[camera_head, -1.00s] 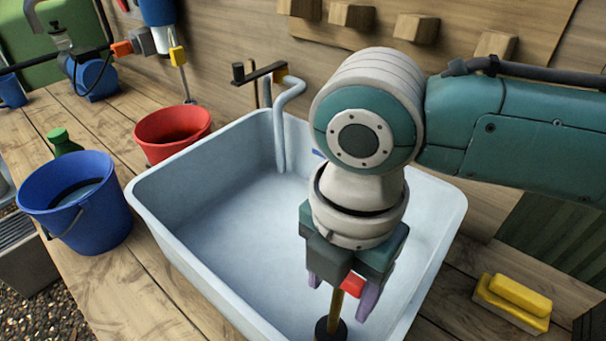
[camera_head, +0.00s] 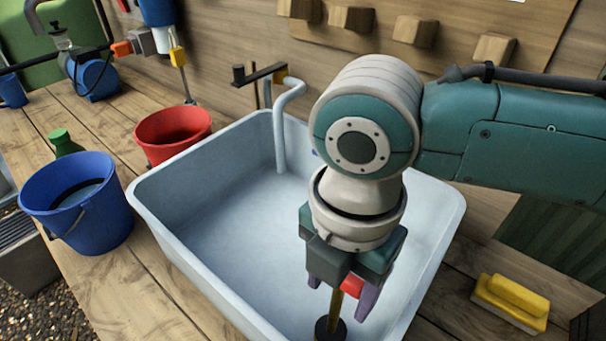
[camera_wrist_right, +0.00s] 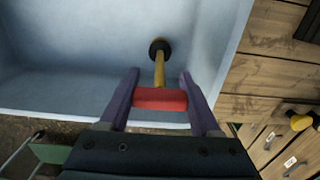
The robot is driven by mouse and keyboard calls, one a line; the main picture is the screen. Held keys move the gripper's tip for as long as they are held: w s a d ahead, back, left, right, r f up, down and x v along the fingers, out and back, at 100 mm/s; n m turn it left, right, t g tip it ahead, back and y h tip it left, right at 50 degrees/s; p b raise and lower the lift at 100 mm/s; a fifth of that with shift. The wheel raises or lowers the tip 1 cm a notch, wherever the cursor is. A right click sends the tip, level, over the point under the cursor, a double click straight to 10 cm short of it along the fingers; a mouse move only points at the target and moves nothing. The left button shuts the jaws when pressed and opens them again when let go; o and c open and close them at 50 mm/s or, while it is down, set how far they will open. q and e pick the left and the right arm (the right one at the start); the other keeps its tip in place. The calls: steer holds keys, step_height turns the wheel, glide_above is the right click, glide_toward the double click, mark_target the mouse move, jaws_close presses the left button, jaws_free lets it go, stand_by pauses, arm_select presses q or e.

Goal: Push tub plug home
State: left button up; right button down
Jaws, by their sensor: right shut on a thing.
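The tub plug has a black round base (camera_head: 328,331), a yellow stem (camera_head: 336,303) and a red crossbar handle (camera_head: 350,287). My right gripper (camera_head: 340,291) is over the near right part of the pale blue tub (camera_head: 155,212), pointing down, shut on the red handle. In the right wrist view the purple fingers hold both ends of the red handle (camera_wrist_right: 160,99). The stem leads to the black base (camera_wrist_right: 159,47) by the tub floor. The drain is hidden, so I cannot tell whether the plug is seated. My left gripper is not in view.
A curved pale pipe (camera_head: 280,130) reaches into the tub's far side. A red bucket (camera_head: 165,146), a blue bucket (camera_head: 100,215) and a green bottle (camera_head: 63,144) stand left of the tub. A yellow brush (camera_head: 512,297) lies on the bench to the right.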

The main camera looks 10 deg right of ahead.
steer(key=shift+f+b, duration=0.35)
steer(key=shift+f, duration=0.45)
stand_by(0.7)
stand_by(0.5)
steer(key=shift+f, duration=0.4)
stand_by(0.4)
stand_by(0.6)
stand_by(0.4)
jaws_free()
step_height(320, 180, up, 10)
steer(key=shift+p, duration=0.85)
